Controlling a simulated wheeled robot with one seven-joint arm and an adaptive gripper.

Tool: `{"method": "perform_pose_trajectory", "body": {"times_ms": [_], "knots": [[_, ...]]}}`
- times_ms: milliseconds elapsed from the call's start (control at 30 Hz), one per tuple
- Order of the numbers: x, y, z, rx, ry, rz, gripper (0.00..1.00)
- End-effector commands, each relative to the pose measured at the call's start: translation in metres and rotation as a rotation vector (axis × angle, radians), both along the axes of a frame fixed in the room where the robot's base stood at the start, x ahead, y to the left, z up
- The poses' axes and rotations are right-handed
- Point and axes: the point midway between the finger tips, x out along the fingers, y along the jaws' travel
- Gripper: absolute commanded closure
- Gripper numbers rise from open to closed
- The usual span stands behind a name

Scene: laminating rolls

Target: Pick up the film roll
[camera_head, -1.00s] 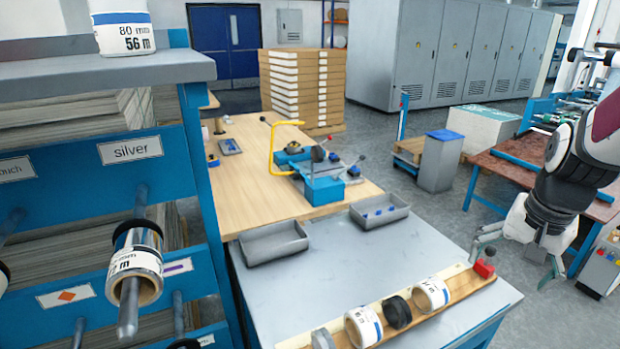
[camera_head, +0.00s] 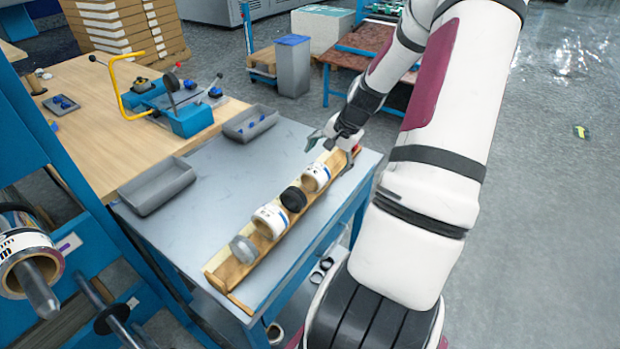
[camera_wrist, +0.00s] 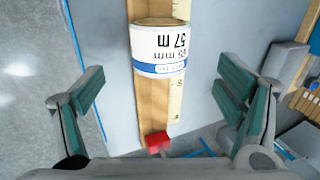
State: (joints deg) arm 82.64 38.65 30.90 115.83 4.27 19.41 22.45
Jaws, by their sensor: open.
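A white-labelled film roll (camera_head: 315,177) lies on a wooden rack with a ruled edge (camera_head: 232,270) on the grey table. In the wrist view the roll (camera_wrist: 160,47) shows "57 m" on its label and a blue band. My gripper (camera_head: 334,142) is at the far end of the rack, above it and close to this roll. In the wrist view my gripper (camera_wrist: 160,105) has its two green-padded fingers wide apart, one each side of the rack, with nothing between the pads. A second white-labelled roll (camera_head: 270,221) lies nearer on the same rack.
A black roll (camera_head: 293,199) and a grey roll (camera_head: 244,249) share the rack. A red stop (camera_wrist: 157,142) marks its end. Two grey trays (camera_head: 157,186) (camera_head: 250,123) stand at the table's back.

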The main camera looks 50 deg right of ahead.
Motion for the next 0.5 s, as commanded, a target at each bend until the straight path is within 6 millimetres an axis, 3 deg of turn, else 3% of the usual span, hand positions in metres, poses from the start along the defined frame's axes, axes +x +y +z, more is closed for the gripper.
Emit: {"method": "perform_pose_trajectory", "body": {"times_ms": [100, 500], "knots": [[0.009, 0.001, -0.019, 0.001, 0.0, 0.003, 0.14], [0.023, 0.004, -0.053, 0.002, 0.001, 0.004, 0.14]]}}
